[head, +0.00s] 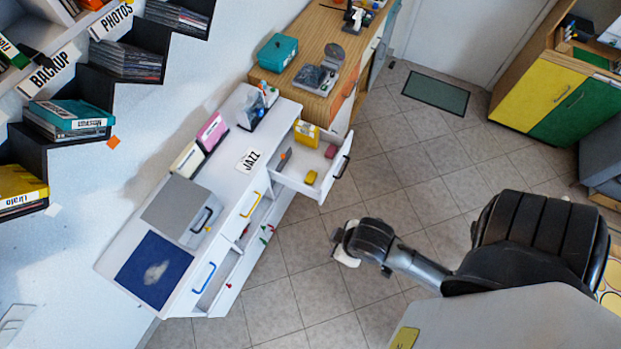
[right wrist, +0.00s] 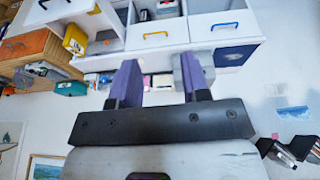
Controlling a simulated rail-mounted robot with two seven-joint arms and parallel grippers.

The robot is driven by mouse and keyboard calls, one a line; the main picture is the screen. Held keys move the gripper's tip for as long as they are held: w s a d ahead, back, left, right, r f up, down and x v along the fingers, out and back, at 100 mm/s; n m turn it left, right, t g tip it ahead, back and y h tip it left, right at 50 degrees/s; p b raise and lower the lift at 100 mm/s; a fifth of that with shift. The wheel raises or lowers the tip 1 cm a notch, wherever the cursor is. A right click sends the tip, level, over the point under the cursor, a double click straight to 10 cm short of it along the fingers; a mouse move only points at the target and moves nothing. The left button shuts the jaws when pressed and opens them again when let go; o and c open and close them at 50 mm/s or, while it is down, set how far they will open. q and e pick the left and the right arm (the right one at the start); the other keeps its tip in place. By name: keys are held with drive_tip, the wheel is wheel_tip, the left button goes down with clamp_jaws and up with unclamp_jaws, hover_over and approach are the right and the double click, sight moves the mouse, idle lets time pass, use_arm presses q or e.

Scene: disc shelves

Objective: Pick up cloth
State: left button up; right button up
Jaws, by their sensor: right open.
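A small whitish, crumpled patch that looks like the cloth (head: 156,272) lies on a dark blue mat (head: 138,285) at the near end of the white cabinet top. In the right wrist view the dark blue mat (right wrist: 228,58) shows at upper right; the cloth is too small there to make out clearly. My right gripper (head: 345,246) is in the air over the floor, right of the cabinet and well apart from the cloth. In the right wrist view its two purple fingers (right wrist: 160,85) are spread with nothing held between them. My left gripper is in neither view.
The white cabinet (head: 225,185) has an open drawer (head: 290,178) with yellow and pink items, sticking out toward the floor. A grey box (head: 180,205) stands beside the mat. Stepped wall shelves (head: 70,85) hang at left. The tiled floor (head: 310,290) around the gripper is clear.

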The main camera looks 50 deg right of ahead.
drive_tip(key=o, duration=0.7)
drive_tip(key=shift+c, duration=0.2)
